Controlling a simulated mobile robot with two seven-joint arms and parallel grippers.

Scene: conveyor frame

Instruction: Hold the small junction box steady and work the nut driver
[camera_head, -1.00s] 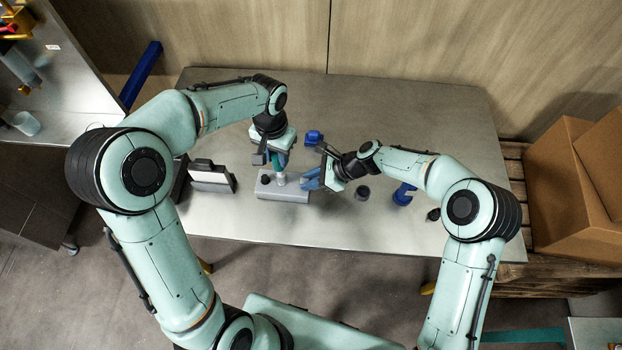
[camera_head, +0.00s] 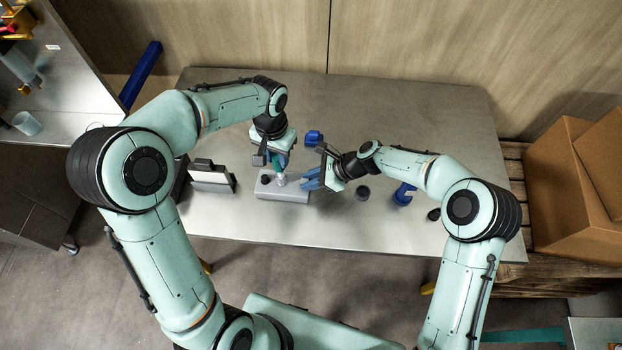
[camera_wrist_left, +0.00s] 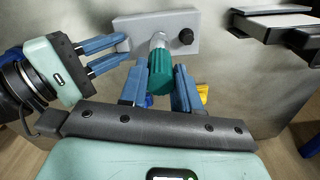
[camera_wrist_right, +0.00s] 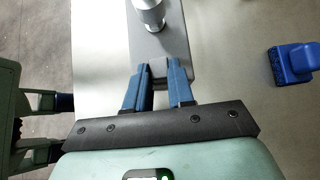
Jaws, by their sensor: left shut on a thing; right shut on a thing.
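The small junction box (camera_head: 290,197) is a grey block lying on the metal table, with a dark round knob (camera_wrist_left: 186,36) on its top. The nut driver (camera_wrist_left: 161,74) has a teal ribbed handle and a pale metal lower part that meets the top of the box. My left gripper (camera_head: 279,160) is above the box with its blue fingers shut on the driver's handle. My right gripper (camera_head: 309,180) is at the box's right end, its fingers shut on that end; it also shows in the right wrist view (camera_wrist_right: 158,72). The driver's tip is hidden.
A blue part (camera_head: 313,137) lies behind the box. A black and white holder (camera_head: 212,177) stands to the left. A dark round piece (camera_head: 362,193) and a blue object (camera_head: 403,194) lie to the right. The table's back right is clear. Cardboard boxes (camera_head: 570,190) stand beyond the right edge.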

